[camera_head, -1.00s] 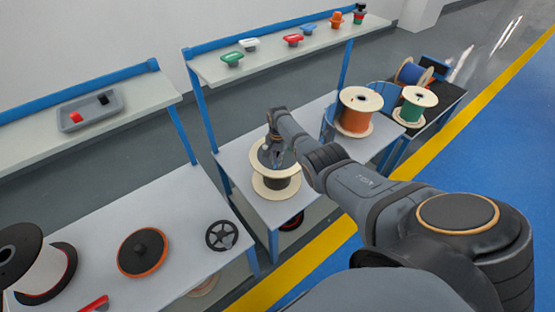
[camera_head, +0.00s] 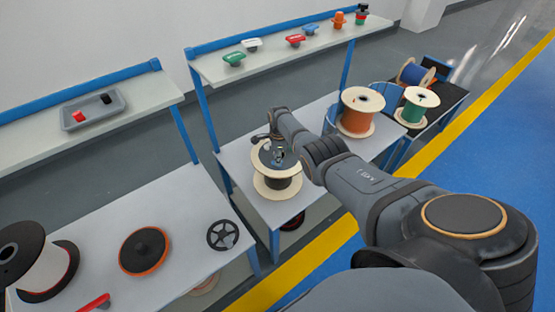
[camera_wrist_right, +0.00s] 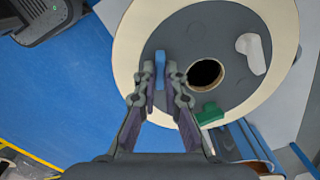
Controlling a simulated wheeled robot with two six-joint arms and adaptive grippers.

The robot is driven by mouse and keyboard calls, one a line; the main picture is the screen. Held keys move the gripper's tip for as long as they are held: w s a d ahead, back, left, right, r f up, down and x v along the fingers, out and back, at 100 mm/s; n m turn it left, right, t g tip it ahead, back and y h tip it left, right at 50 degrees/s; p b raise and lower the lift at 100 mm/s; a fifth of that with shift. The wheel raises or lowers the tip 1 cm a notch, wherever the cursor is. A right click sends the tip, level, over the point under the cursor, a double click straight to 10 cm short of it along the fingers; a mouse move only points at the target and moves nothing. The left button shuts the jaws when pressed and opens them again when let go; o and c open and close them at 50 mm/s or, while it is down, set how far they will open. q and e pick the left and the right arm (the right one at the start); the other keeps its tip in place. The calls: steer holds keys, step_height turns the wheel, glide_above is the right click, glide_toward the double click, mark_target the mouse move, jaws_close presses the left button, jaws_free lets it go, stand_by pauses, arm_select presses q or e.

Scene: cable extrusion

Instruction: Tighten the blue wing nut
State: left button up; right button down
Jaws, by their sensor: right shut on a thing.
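The blue wing nut (camera_wrist_right: 160,70) shows in the right wrist view on a grey disc (camera_wrist_right: 212,45) on top of a wooden-flanged spool (camera_wrist_right: 128,48). My right gripper (camera_wrist_right: 166,90) points down at the disc with its fingers shut on the wing nut, one on each side. A white wing nut (camera_wrist_right: 251,52) and a green wing nut (camera_wrist_right: 210,115) sit around the dark centre hole. In the head view the spool (camera_head: 277,196) stands on the middle table, and my right gripper (camera_head: 277,153) is over it, small and partly hidden. My left gripper is out of view.
The shelf above holds green (camera_head: 234,59), white, red and blue wing-handled parts. The near table holds a handwheel (camera_head: 222,235) and an orange-rimmed disc (camera_head: 144,251).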

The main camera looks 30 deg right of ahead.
steer(key=m, duration=0.5)
steer(key=shift+w+d+m, duration=0.1)
steer(key=shift+w+m, duration=0.05)
steer(key=shift+m, duration=0.15)
stand_by(0.5)
steer(key=c, duration=1.4)
jaws_free()
steer(key=shift+c, duration=0.2)
steer(key=shift+r, duration=0.1)
steer(key=shift+d+r, duration=0.1)
steer(key=shift+r, duration=0.25)
step_height(320, 180, up, 11)
